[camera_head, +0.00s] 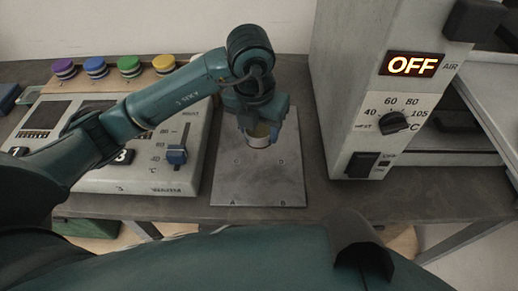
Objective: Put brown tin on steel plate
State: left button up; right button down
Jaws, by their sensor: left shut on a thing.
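The steel plate (259,190) is a flat grey rectangle in the middle of the bench, with small letters marked on it. My left gripper (259,122) is above the plate's middle, pointing down. It is shut on the tin (258,141), a small round can with a pale lower side and a yellow-brown part showing between the fingers. I cannot tell whether the tin's base touches the plate. The gripper hides the tin's upper part and the plate's far part. My right gripper is not in view.
A control panel (188,185) with a blue slider stands left of the plate. Purple, blue, green and yellow lidded pots (130,67) stand behind it. A large oven (345,100) with a lit OFF display (412,65) stands to the right. The plate's near half is clear.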

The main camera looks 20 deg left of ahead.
aim_at(260, 163)
pick_arm(q)
notch_tip(260, 163, down, 9)
jog(key=shift+f, duration=0.1)
dwell(0.3)
jog(key=shift+f, duration=0.2)
jog(key=o, duration=1)
